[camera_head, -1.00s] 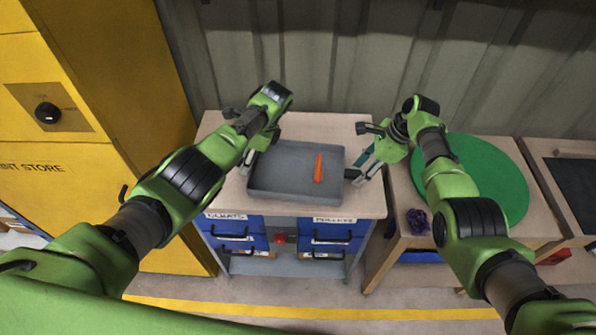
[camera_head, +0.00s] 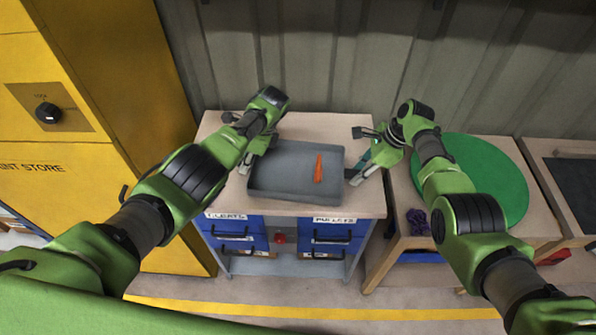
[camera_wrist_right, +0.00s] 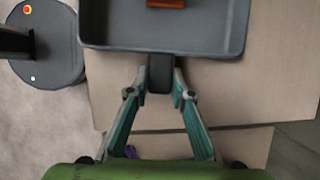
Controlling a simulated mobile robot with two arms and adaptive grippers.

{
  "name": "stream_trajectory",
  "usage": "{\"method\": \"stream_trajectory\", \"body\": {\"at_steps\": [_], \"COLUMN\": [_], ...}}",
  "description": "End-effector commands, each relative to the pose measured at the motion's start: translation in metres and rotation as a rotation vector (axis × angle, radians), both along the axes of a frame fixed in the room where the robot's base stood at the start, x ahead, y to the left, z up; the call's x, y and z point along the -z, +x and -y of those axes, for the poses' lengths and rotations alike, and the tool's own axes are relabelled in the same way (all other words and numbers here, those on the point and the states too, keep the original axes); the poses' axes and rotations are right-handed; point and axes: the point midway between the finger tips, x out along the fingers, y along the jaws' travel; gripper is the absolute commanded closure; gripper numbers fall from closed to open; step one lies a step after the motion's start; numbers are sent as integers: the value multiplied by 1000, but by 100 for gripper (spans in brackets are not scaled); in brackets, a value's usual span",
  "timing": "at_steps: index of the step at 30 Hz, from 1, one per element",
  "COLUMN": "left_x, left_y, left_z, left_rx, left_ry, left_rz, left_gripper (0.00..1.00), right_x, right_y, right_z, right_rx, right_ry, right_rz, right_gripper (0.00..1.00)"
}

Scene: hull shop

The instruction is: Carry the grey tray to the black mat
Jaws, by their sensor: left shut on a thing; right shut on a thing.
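The grey tray (camera_head: 270,184) is on the wooden top of the left bench, with an orange stick-like piece (camera_head: 319,168) lying in it. My left gripper (camera_head: 246,162) is shut at the tray's left side; the grip is partly hidden by my wrist. My right gripper (camera_head: 355,176) is shut on the tray's right handle. In the right wrist view the fingers close around the dark handle (camera_wrist_right: 160,74) below the tray wall (camera_wrist_right: 160,50). Whether the tray is slightly raised, I cannot tell. The black mat (camera_head: 582,188) lies on the far right bench, cut by the picture edge.
A round green mat (camera_head: 490,175) covers the middle bench, with a purple object (camera_head: 418,222) at its front left. A gap separates the left bench (camera_head: 300,124) from the middle one. A yellow cabinet (camera_head: 70,190) stands at left; a corrugated wall closes the back.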

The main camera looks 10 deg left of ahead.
Motion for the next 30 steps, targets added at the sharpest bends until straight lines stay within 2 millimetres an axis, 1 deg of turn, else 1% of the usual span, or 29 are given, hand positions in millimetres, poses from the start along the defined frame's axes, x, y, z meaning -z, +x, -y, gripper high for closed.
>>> {"method": "stream_trajectory", "body": {"at_steps": [8,22,25,30], "left_x": [-7,-47,-51,-51], "left_y": [1,0,0,0], "left_z": [0,0,0,0], "left_rx": [0,0,0,0], "left_ry": [0,0,0,1], "left_rz": [1,1,0,0], "left_gripper": [100,100,100,100], "right_x": [-8,-48,-51,-51], "right_y": [1,1,1,1], "right_z": [0,0,0,0], "right_rx": [0,1,1,1], "right_ry": [1,1,1,1], "right_rz": [2,2,2,2], "right_gripper": [100,100,100,100]}}
